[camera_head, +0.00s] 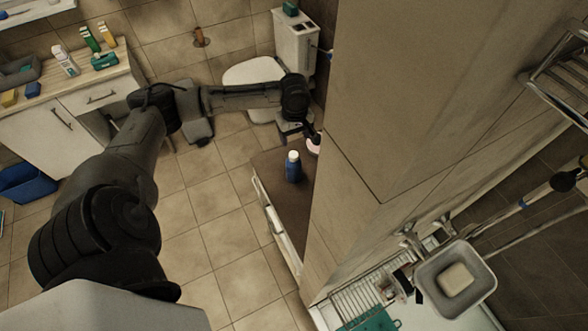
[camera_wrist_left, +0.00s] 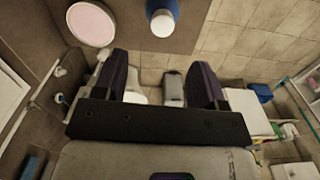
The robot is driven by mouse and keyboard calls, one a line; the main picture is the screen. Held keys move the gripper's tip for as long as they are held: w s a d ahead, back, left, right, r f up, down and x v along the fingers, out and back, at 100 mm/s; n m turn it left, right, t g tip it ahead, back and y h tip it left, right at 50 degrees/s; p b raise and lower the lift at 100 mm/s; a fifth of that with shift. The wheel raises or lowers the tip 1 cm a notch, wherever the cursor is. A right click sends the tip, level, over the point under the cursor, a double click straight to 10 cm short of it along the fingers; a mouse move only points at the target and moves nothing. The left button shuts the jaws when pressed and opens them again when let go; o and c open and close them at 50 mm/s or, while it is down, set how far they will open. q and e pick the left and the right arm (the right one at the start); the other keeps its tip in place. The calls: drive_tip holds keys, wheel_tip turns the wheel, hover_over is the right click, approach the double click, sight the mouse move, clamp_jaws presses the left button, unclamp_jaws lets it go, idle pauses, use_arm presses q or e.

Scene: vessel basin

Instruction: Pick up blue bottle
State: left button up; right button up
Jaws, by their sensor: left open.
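The blue bottle (camera_head: 293,170) with a white cap stands upright on the brown top of a low cabinet (camera_head: 284,209). The bottle also shows at the top of the left wrist view (camera_wrist_left: 163,16), beyond my fingertips. My left gripper (camera_head: 302,134) is just behind the bottle in the head view, over the far end of the cabinet. In the left wrist view its two fingers (camera_wrist_left: 160,72) are spread wide with nothing between them. The gripper is apart from the bottle. My right gripper is in neither view.
A round pink-topped item (camera_wrist_left: 91,23) lies on the cabinet beside the bottle and is partly hidden in the head view. A tiled wall (camera_head: 400,90) borders the cabinet on the right. A toilet (camera_head: 295,45) stands behind. The tiled floor (camera_head: 215,215) left of the cabinet is clear.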

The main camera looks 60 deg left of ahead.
sight(294, 155)
use_arm(q)
wheel_tip(294, 155, down, 5)
drive_tip(key=shift+r, duration=0.1)
drive_tip(key=shift+s+d+f+p, duration=0.15)
drive_tip(key=shift+f+p, duration=0.5)
drive_tip(key=shift+f, duration=2.05)
clamp_jaws()
